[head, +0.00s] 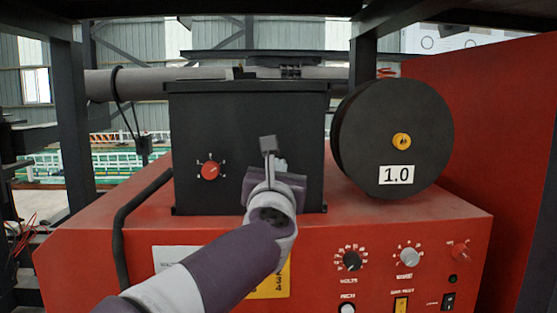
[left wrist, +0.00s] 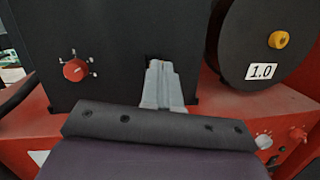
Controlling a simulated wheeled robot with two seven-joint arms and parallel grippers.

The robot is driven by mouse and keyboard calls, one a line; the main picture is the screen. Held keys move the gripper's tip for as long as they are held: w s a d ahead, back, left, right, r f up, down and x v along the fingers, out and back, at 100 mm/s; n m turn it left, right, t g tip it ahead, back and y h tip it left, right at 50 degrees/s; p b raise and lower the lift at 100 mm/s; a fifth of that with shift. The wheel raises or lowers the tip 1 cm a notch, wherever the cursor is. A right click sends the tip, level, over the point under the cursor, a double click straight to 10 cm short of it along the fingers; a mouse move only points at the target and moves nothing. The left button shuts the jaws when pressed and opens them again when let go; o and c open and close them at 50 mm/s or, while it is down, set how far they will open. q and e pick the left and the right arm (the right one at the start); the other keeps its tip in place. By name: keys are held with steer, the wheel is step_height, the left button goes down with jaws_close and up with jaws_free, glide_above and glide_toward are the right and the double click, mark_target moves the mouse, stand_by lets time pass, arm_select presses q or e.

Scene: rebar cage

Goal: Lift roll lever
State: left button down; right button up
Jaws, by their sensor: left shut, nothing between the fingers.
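A black box (head: 240,110) with a red knob (head: 210,170) on its front stands on a red machine. A black roll (head: 375,125) with a yellow hub and a "1.0" label is to its right. My left gripper (head: 270,148) is in front of the right part of the box's front face, its fingers together and pointing at the box. In the left wrist view the shut fingers (left wrist: 161,75) are close to the box; I cannot tell whether they touch it. I cannot make out a separate roll lever; it may be hidden behind the gripper. My right gripper is out of view.
The red machine (head: 455,215) has dials and switches on its front. Dark frame posts (head: 72,120) stand at the left and behind. A tall red panel (head: 485,120) closes the right side.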

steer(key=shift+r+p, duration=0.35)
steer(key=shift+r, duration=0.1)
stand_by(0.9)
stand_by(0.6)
